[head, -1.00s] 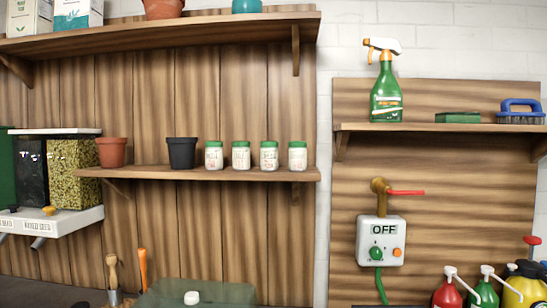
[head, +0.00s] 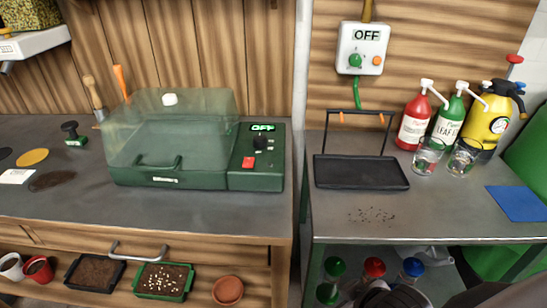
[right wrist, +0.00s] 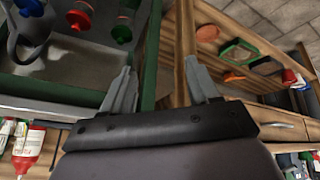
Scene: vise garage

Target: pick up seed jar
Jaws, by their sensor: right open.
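No seed jar shows in the current head view, which now looks down at the benches. I cannot make one out in the right wrist view either. My right gripper (right wrist: 158,68) is open, with its two grey fingers spread and nothing between them. It points past the gap between the metal cart and the wooden bench. A dark part of my right arm shows at the bottom of the head view. My left gripper is in neither current view.
A green propagator (head: 180,140) with a clear lid stands on the left bench. The metal cart holds a black tray (head: 360,172), a red pump bottle (head: 413,125), a green one (head: 448,120) and a yellow sprayer (head: 492,122). Red (head: 374,267) and green (head: 335,267) capped bottles sit below.

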